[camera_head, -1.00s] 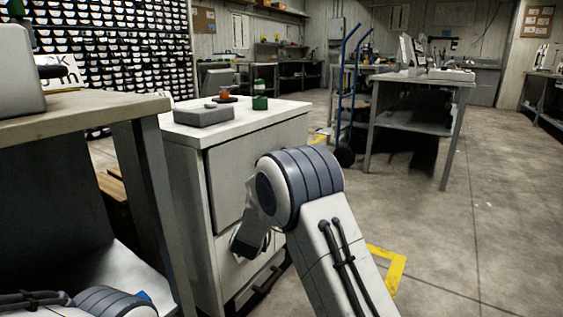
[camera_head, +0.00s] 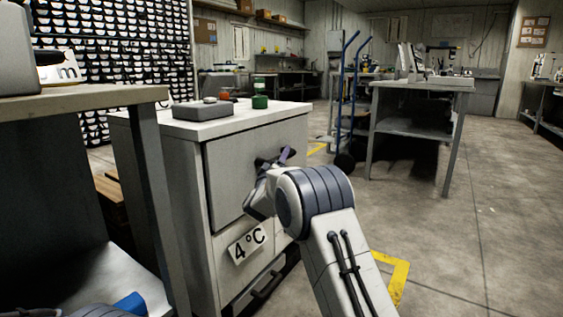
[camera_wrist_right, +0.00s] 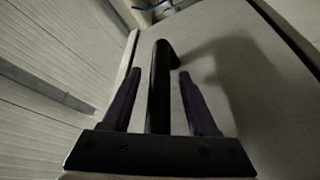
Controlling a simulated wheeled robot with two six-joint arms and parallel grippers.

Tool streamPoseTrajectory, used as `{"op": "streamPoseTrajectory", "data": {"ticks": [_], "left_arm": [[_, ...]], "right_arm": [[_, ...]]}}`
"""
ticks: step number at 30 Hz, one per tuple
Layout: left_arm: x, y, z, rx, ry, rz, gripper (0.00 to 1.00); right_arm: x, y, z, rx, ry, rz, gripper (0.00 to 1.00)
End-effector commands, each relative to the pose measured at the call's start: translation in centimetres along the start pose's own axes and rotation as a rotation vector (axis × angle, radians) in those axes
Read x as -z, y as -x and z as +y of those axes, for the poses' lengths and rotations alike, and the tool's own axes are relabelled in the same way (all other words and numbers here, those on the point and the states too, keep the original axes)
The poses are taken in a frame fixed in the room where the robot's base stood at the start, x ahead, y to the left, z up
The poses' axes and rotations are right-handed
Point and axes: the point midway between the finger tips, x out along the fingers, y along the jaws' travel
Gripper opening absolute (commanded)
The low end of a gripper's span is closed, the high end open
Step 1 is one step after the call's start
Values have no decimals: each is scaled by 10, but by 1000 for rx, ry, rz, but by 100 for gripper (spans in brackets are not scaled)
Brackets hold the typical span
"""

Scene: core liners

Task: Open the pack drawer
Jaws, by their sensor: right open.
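A grey-white drawer cabinet (camera_head: 190,200) stands left of centre in the head view. Its upper drawer front (camera_head: 228,170) looks shut. My right gripper (camera_head: 277,157) is at that front, and my wrist partly hides it. In the right wrist view, my open right gripper (camera_wrist_right: 159,72) has a black bar handle (camera_wrist_right: 158,95) between its two dark fingers, with a gap on each side. The handle stands out from a pale panel (camera_wrist_right: 240,70). A lower front carries a "4 °C" label (camera_head: 248,243). My left gripper is not in view.
A grey box (camera_head: 203,109) and a green container (camera_head: 260,96) stand on the cabinet top. A second black handle (camera_head: 267,284) is low on the cabinet. A workbench (camera_head: 80,104) is at left. A blue hand truck (camera_head: 344,100) stands behind. Floor at right is clear.

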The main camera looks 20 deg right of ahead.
Motion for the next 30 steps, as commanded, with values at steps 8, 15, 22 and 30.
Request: {"op": "streamPoseTrajectory", "data": {"ticks": [8, 15, 22, 30], "left_arm": [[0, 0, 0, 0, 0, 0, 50], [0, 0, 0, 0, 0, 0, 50], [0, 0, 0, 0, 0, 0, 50], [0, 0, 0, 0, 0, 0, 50]], "right_arm": [[0, 0, 0, 0, 0, 0, 21], [0, 0, 0, 0, -1, 0, 0], [0, 0, 0, 0, -1, 0, 0], [0, 1, 0, 0, -1, 0, 0]]}}
